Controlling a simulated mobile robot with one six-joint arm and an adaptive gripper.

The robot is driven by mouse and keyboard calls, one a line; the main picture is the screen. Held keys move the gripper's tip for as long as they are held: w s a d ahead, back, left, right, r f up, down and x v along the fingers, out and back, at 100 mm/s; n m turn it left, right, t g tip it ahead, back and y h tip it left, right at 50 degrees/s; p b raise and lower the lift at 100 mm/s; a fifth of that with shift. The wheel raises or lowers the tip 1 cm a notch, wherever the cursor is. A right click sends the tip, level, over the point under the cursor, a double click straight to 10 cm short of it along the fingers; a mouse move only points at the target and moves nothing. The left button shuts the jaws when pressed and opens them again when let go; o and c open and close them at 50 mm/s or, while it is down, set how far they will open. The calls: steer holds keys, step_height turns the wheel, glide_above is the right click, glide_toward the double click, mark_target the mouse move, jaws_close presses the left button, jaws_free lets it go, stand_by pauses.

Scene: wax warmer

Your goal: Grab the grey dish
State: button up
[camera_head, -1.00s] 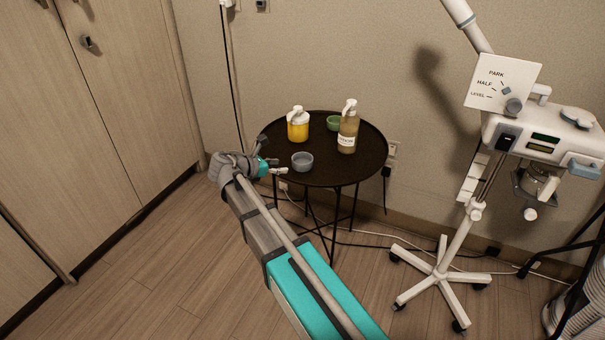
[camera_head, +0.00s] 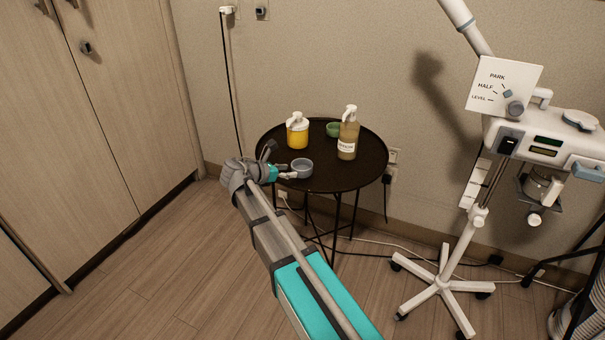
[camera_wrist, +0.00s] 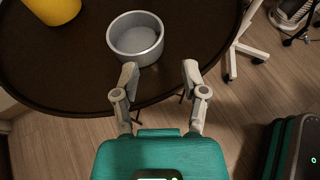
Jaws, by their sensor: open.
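The grey dish (camera_head: 302,168) is a small round bowl near the front left of the dark round table (camera_head: 335,182). In the wrist view the dish (camera_wrist: 136,47) is upright and looks empty, just beyond my left fingertip. My gripper (camera_wrist: 158,74) is open with nothing between its fingers. Its fingertips are at the table's front edge, with the dish ahead and to the left of the gap between them. In the head view my gripper (camera_head: 289,175) is at the dish's left side. I cannot tell whether the left finger touches the dish.
A yellow pump bottle (camera_head: 297,132), a tan pump bottle (camera_head: 348,138) and a green bowl (camera_head: 333,129) stand farther back on the table. A white wheeled stand (camera_head: 445,280) is to the right. Cables lie on the floor behind the table.

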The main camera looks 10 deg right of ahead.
mark_target(311, 169)
steer(key=shift+b+x, duration=0.5)
steer(key=shift+x, duration=1.45)
steer(key=shift+b+x, duration=0.95)
steer(key=shift+x, duration=1.65)
steer(key=shift+w+r, duration=0.1)
steer(key=shift+w, duration=0.05)
jaws_close()
